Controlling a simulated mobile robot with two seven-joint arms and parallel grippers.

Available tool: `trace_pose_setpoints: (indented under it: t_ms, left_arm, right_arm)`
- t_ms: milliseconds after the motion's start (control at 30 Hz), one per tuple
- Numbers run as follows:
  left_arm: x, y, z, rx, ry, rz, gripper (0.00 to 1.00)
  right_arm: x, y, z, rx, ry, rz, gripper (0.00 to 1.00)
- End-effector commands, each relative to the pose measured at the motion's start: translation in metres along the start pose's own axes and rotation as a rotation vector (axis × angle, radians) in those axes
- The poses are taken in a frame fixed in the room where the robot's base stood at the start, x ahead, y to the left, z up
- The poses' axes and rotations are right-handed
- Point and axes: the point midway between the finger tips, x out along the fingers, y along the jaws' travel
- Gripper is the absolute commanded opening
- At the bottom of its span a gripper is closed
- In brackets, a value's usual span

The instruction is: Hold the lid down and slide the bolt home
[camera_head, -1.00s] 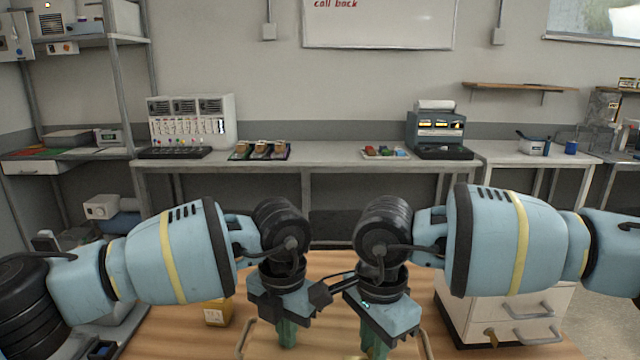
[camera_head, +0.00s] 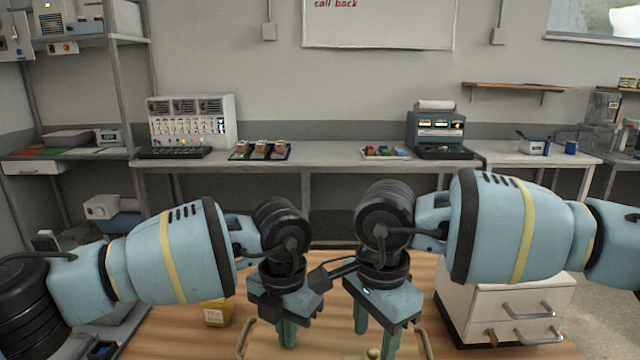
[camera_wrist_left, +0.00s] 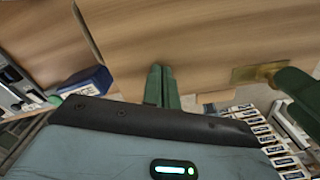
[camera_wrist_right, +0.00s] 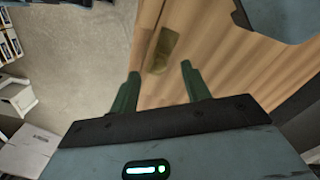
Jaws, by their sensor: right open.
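A wooden surface (camera_head: 330,276) lies below my grippers; I cannot tell which part of it is the lid. My left gripper (camera_head: 287,341) is shut, its green fingers together and pointing down at the wood. In the left wrist view its fingertips (camera_wrist_left: 162,70) look close to or on the wood, with nothing seen between them. My right gripper (camera_head: 376,345) is open, its fingers apart. A small brass piece, probably the bolt, shows below it as a knob (camera_head: 373,353) and in the right wrist view (camera_wrist_right: 163,50), beyond the gap between the fingers (camera_wrist_right: 160,78). Whether they touch it is unclear.
A yellow box (camera_head: 216,313) stands left of my left gripper. A curved handle shows at each side, left (camera_head: 244,340) and right (camera_head: 424,341). A white drawer cabinet (camera_head: 505,310) stands at the right. My two wrists are close together.

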Motion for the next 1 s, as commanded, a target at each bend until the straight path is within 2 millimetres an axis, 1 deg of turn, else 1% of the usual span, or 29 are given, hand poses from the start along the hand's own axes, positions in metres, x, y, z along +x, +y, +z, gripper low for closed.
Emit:
trace_pose_setpoints:
  t_ms: [600, 767, 1000]
  left_arm:
    - [0.002, 0.000, 0.000, 0.000, 0.003, 0.000, 0.00]
    - [0.002, 0.000, 0.000, 0.000, 0.004, 0.000, 0.00]
    - [0.002, 0.000, -0.001, 0.000, 0.004, 0.000, 0.00]
  right_arm:
    - [-0.042, 0.000, 0.000, 0.000, -0.001, 0.000, 0.47]
    - [-0.047, 0.000, 0.000, 0.000, 0.000, 0.002, 0.47]
    - [-0.048, 0.000, 0.000, 0.000, 0.000, 0.002, 0.47]
